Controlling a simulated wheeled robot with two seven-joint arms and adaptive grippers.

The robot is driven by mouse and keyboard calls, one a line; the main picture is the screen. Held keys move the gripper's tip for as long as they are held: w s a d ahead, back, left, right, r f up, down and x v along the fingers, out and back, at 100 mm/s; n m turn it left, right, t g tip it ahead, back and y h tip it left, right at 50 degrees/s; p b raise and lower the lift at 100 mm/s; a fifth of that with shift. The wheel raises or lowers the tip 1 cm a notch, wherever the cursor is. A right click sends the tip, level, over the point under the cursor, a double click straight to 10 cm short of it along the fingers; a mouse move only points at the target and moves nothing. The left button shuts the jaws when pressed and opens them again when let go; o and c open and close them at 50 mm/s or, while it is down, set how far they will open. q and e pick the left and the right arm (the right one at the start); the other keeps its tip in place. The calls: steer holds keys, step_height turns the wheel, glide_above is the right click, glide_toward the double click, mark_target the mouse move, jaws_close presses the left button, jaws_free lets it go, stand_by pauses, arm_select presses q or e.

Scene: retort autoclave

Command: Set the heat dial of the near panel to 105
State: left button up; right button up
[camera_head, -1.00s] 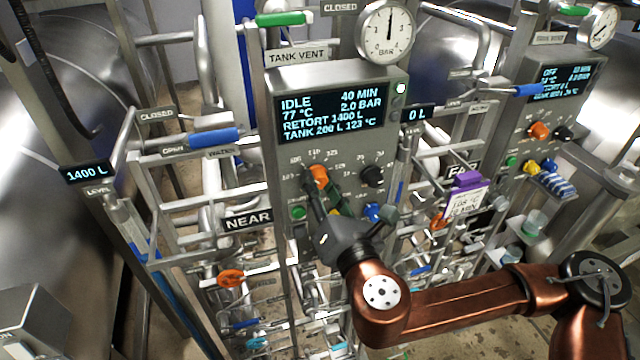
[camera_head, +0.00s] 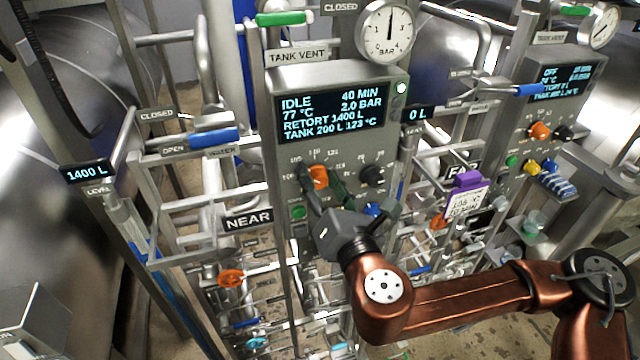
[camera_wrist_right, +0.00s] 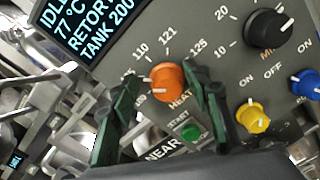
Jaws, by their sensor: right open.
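The orange heat dial (camera_head: 318,177) sits on the near panel (camera_head: 284,142), below its screen. In the right wrist view the dial (camera_wrist_right: 168,80) has a pale mark on its left side; 110, 121 and 125 are readable around it. A number at lower left is partly hidden by a finger, and I cannot tell the exact setting. My right gripper (camera_head: 320,184) is open, its dark green fingers on either side of the dial. The right wrist view shows the gripper (camera_wrist_right: 163,88) with gaps beside the dial. My left gripper is out of view.
Close by are a black knob (camera_head: 372,175), a green start button (camera_wrist_right: 190,132), a yellow knob (camera_wrist_right: 253,117) and a blue knob (camera_wrist_right: 306,84). The panel screen (camera_head: 332,111) reads IDLE, 77 °C. A purple-clipped card (camera_head: 466,201) hangs at right. Pipes surround the panel.

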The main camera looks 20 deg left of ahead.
mark_target(312, 130)
step_height(312, 130, up, 9)
steer(key=shift+f, duration=0.15)
steer(key=shift+s+f, duration=0.1)
stand_by(0.3)
